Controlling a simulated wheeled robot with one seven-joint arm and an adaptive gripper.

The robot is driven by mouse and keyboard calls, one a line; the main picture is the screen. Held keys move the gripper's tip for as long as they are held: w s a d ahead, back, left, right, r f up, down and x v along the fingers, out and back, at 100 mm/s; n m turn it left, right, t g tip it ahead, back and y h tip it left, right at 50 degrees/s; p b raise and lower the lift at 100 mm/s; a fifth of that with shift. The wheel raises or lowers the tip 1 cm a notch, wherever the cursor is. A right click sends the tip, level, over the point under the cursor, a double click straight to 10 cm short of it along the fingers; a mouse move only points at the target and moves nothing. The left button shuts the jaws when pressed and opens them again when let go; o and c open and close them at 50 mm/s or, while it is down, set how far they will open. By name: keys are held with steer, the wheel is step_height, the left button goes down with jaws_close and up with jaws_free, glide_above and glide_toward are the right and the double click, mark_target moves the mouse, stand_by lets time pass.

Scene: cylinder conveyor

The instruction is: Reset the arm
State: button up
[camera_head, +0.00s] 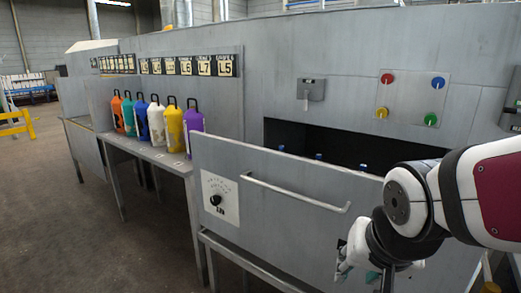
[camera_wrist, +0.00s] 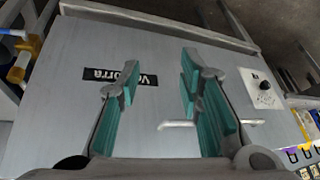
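My arm (camera_head: 420,200) reaches in from the right edge of the head view, in front of the grey machine. My gripper (camera_wrist: 160,78) shows two teal-padded fingers in the wrist view, spread apart with nothing between them. Behind them are a grey panel with a black label (camera_wrist: 118,76) and a handle (camera_wrist: 210,124). In the head view the gripper end is low, at the bottom right, and partly cut off by the frame edge.
The grey front panel (camera_head: 290,195) with a bar handle (camera_head: 295,195) and dial (camera_head: 216,200) stands close to my arm. Several coloured containers (camera_head: 157,122) stand on a shelf at left. Coloured buttons (camera_head: 410,98) are on the wall. Open floor (camera_head: 60,220) lies at left.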

steer(key=s+d+r+n+g, duration=0.1)
steer(key=s+r+n+g, duration=0.1)
steer(key=s, duration=0.7)
steer(key=s+d+r+n+g, duration=0.2)
steer(key=s, duration=0.7)
step_height(320, 180, up, 14)
steer(key=t+p, duration=0.2)
steer(key=p, duration=1.1)
steer(key=shift+w+t+p, duration=0.15)
steer(key=shift+t+p, duration=0.25)
steer(key=shift+r, duration=0.1)
